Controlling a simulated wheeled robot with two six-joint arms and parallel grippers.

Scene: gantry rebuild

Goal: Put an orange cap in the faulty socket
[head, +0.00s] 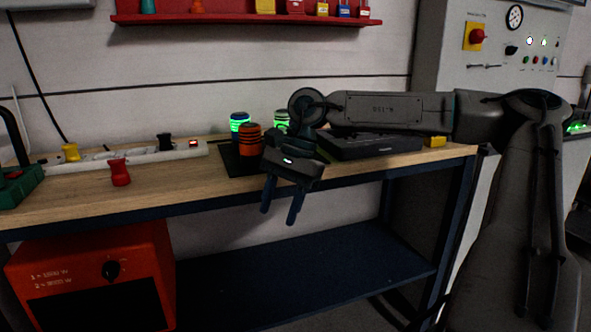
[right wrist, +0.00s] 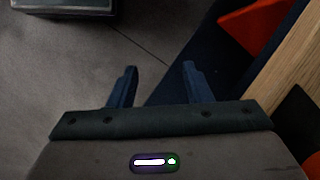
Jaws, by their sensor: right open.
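A small orange piece (head: 197,7), perhaps an orange cap, stands on the red wall shelf, partly cut off by the top edge. A long white socket strip (head: 140,156) lies on the left of the workbench. A yellow cap (head: 71,152) and a black cap (head: 165,142) are at the strip; a red cap (head: 119,172) stands in front of it. I cannot tell which socket is faulty. My right gripper (head: 279,214) is open and empty, pointing down past the bench's front edge. Its spread fingers also show in the right wrist view (right wrist: 160,68). My left gripper is not in view.
A black case (head: 370,144) lies to the right. A red box (head: 95,275) is below. Front-left bench top is mostly clear.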

